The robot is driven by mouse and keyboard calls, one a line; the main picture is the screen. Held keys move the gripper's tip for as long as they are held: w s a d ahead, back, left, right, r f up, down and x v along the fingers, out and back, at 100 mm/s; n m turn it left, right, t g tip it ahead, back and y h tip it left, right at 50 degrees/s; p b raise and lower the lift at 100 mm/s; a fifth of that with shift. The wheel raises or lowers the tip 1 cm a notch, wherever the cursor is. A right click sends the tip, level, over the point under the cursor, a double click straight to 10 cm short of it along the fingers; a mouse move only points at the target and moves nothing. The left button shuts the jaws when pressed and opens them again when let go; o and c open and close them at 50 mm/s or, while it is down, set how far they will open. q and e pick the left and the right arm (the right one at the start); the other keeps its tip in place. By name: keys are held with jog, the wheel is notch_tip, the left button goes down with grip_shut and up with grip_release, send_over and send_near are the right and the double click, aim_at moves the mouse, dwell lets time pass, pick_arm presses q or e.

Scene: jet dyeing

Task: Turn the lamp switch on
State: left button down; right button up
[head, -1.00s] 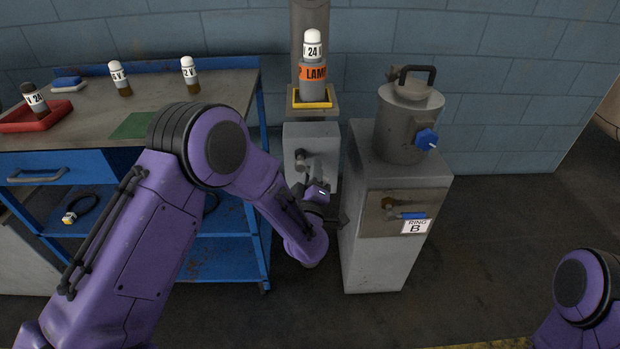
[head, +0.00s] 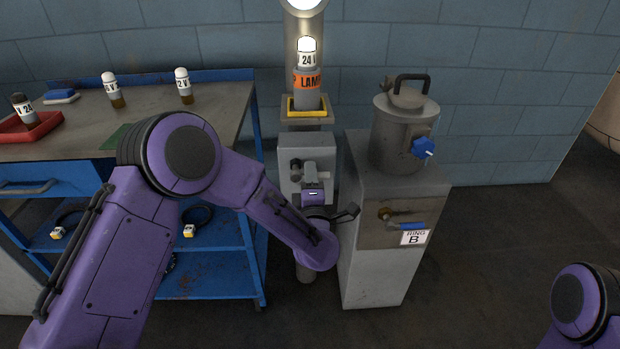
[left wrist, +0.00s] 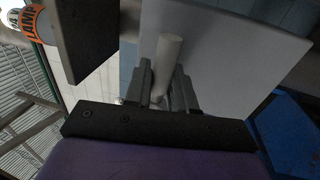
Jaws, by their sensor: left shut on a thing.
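The lamp (head: 307,84), a bulb labelled 24 V in a holder with an orange LAMP band, stands on the grey post and glows. A bright round light (head: 304,4) shows above it. The grey switch box (head: 289,150) is below the lamp, with a lever on its front. In the left wrist view the pale lever (left wrist: 167,55) runs between the fingers of my left gripper (left wrist: 162,88). My left gripper, also in the head view (head: 313,178), is shut on the lever. My right gripper is out of view; only part of my right arm shows.
A grey cabinet (head: 375,278) with a lidded pot (head: 401,140), blue knob and RING B tag stands close on the right. A blue workbench (head: 60,142) on the left holds two bulbs, a red tray (head: 30,128) with another bulb, and a green mat.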

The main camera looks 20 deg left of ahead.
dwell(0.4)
pick_arm(q)
jog(key=c, duration=1.1)
grip_release()
jog(key=shift+d, duration=0.1)
jog(key=v, duration=1)
jog(key=shift+s, duration=0.25)
